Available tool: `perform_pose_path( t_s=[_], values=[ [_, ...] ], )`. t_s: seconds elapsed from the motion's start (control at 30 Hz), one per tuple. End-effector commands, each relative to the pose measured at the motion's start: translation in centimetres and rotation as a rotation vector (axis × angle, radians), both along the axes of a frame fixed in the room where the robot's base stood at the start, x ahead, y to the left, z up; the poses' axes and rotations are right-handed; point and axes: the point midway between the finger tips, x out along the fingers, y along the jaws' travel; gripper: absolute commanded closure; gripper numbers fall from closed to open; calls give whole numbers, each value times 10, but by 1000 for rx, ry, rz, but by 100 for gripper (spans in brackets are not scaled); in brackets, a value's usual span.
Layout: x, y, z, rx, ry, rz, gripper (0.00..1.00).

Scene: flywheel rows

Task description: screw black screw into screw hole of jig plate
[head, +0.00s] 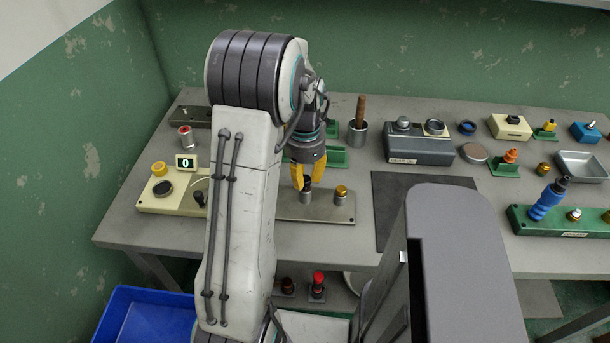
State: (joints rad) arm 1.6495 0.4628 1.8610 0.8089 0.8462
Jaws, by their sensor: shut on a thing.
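My gripper (308,175) points down with its yellow fingers closed around the top of the black screw (307,187). The screw is upright, directly over a short silver post on the left part of the jig plate (325,217). Whether its tip is inside the screw hole is too small to tell. A second silver post with a brass-coloured top (341,191) stands on the plate to the right. My arm hides the plate's left end.
A beige panel with a counter reading 0 (186,163) is at left. A dark mat (395,205) lies right of the plate. Behind are a cup with a brown handle (358,130) and a grey device (419,145). A blue bin (150,318) is on the floor.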

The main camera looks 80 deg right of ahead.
Motion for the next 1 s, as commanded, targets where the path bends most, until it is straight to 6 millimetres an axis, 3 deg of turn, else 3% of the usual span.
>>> perform_pose_path(
  t_s=[0.6, 0.63, 0.87, 1.0],
  values=[
    [0, 0, -14, 0, 0, 0, 100],
    [0, 0, -14, 0, 0, 0, 73],
    [0, 0, -13, 0, 0, 0, 53],
    [0, 0, -13, 0, 0, 0, 51]
  ],
)
